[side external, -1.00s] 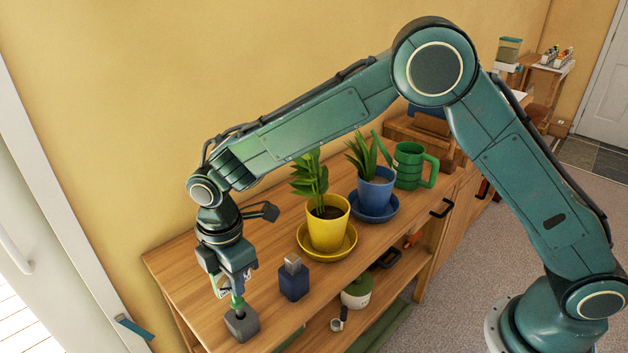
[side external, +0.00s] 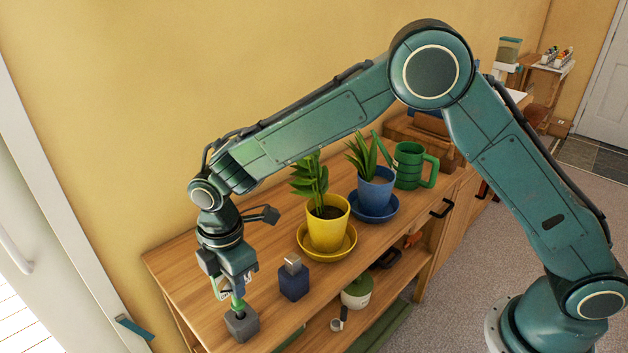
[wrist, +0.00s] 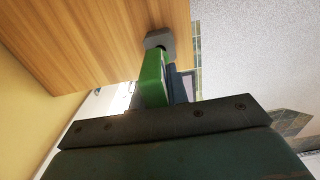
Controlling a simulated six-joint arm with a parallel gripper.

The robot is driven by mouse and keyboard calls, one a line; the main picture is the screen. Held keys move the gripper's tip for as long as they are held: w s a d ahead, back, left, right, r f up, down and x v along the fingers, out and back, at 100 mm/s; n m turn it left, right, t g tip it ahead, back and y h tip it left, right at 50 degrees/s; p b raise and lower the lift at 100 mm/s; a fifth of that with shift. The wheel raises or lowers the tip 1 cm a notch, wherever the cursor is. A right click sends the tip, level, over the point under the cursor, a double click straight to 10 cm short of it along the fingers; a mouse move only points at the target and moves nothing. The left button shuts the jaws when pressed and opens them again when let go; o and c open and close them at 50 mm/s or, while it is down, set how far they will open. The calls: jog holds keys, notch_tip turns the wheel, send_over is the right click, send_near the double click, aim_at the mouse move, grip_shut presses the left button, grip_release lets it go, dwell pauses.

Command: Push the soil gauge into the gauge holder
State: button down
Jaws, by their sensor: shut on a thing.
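The soil gauge is green, and my gripper (side external: 237,297) is shut on it, pointing down. The soil gauge (wrist: 153,77) shows as a green body in the wrist view, its far end meeting the grey block. That grey block, the gauge holder (side external: 241,325), stands at the near left end of the wooden shelf top. The gauge holder also shows in the wrist view (wrist: 160,37). The gauge's lower end is at the holder's top opening; how deep it sits inside is hidden.
A dark blue bottle-like block (side external: 293,283) with a grey top stands just right of the holder. The wooden top (side external: 190,275) is clear behind the holder.

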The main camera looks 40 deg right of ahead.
aim_at(238, 304)
jog(key=shift+f, duration=2)
dwell(2.9)
jog(key=c, duration=0.8)
grip_release()
jog(key=shift+r, duration=0.15)
jog(key=shift+r, duration=0.2)
jog(key=shift+r, duration=3.35)
